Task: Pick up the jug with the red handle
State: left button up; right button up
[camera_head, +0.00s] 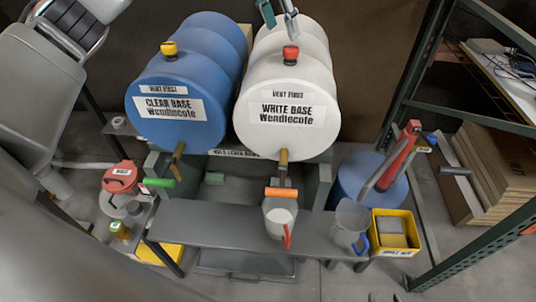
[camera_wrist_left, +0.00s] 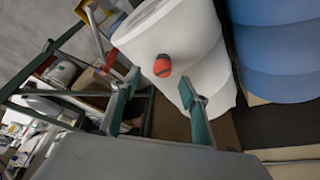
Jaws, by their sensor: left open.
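The jug with the red handle (camera_head: 280,213) stands on the grey bench under the white drum's orange-handled spigot. Its red handle points toward the front of the bench, and part of its top is hidden by the spigot. My left gripper (camera_head: 281,26) is at the top edge of the head view, over the white drum and far from the jug. In the left wrist view, its fingers (camera_wrist_left: 161,88) are apart with nothing between them; the white drum shows beyond. The jug is not visible there. My right gripper is not in view.
A grey jug with a blue handle (camera_head: 350,222) stands right of the red-handled one, beside a yellow bin (camera_head: 397,232). The blue drum (camera_head: 185,80) and white drum (camera_head: 290,85) rise behind the bench (camera_head: 215,222). A red-lidded container (camera_head: 120,178) stands at left. A green rack post (camera_head: 415,65) stands right.

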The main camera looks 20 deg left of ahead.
aim_at(280, 213)
jog(key=k, duration=0.85)
